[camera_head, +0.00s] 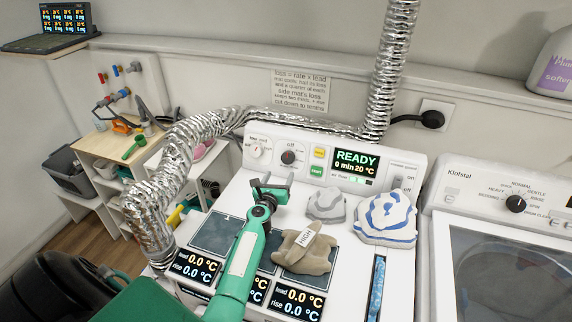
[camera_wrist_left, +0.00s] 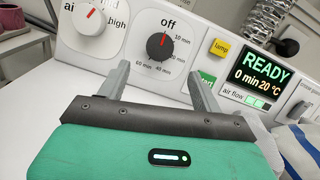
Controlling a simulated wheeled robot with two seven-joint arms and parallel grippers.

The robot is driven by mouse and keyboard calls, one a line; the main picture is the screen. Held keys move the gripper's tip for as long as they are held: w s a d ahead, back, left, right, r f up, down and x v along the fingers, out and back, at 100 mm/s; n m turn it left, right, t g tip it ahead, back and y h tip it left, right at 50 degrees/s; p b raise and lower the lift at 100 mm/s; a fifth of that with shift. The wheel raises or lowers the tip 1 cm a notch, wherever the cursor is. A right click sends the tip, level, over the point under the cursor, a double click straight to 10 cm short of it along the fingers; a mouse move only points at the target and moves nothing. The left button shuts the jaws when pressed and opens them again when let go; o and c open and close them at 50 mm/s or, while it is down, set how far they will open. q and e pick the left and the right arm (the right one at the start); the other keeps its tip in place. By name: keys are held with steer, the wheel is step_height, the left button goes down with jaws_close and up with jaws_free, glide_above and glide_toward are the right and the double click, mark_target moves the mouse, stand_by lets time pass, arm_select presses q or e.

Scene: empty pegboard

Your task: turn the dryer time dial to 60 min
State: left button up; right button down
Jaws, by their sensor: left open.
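In the head view the dial (camera_head: 288,157) is on the dryer's back panel, left of the yellow lamp button. My left gripper (camera_head: 272,184) is open and empty, in front of and below the dial. In the left wrist view the left gripper's fingers (camera_wrist_left: 157,82) stand to either side below the dial, apart from it. My right gripper is not in view.
Another white knob (camera_wrist_left: 90,21) is left of the dial. The start button (camera_head: 316,171) and READY display (camera_head: 356,161) are to its right. Folded cloths (camera_head: 385,217) and a brown cloth tagged HIGH (camera_head: 304,262) lie on the dryer top. A silver duct (camera_head: 190,145) curves along the left.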

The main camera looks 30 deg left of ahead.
mark_target(287, 160)
arm_select(q)
steer(key=b+x, duration=0.2)
steer(key=x, duration=0.5)
steer(key=shift+w+a+f+b, duration=0.1)
steer(key=shift+w+f+b, duration=0.1)
steer(key=shift+b, duration=0.1)
steer(key=shift+w+a, duration=0.15)
steer(key=shift+w, duration=0.45)
steer(key=shift+r, duration=0.1)
steer(key=c, duration=1)
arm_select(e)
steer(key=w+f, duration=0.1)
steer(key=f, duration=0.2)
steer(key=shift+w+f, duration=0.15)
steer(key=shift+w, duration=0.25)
